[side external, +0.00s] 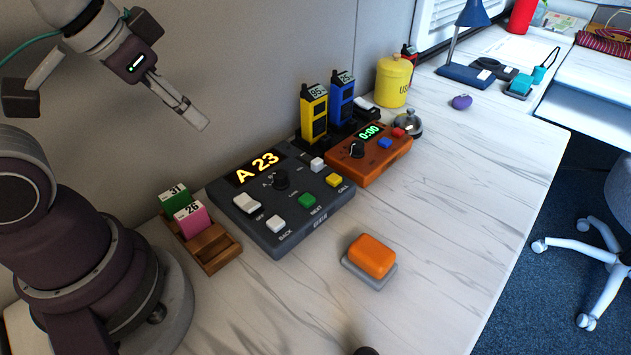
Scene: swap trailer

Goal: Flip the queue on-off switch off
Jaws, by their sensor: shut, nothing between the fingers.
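The dark queue console (300,225) lies on the white marbled desk, its display lit with "A 23". A white rocker switch (247,203) sits on its left part, beside a small label that seems to read "OFF". I cannot tell for sure which way the rocker is tilted. A round dark knob (280,180) and white, green and yellow buttons share the panel. My gripper (203,122) is shut and empty. It is in the air, up and to the left of the console, apart from it.
A wooden rack (222,253) with green and pink number cards stands left of the console. An orange timer (385,165), yellow and blue radios (314,115) and a bell (408,124) stand behind and right. An orange block on a grey base (371,257) lies in front. Desk at front right is clear.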

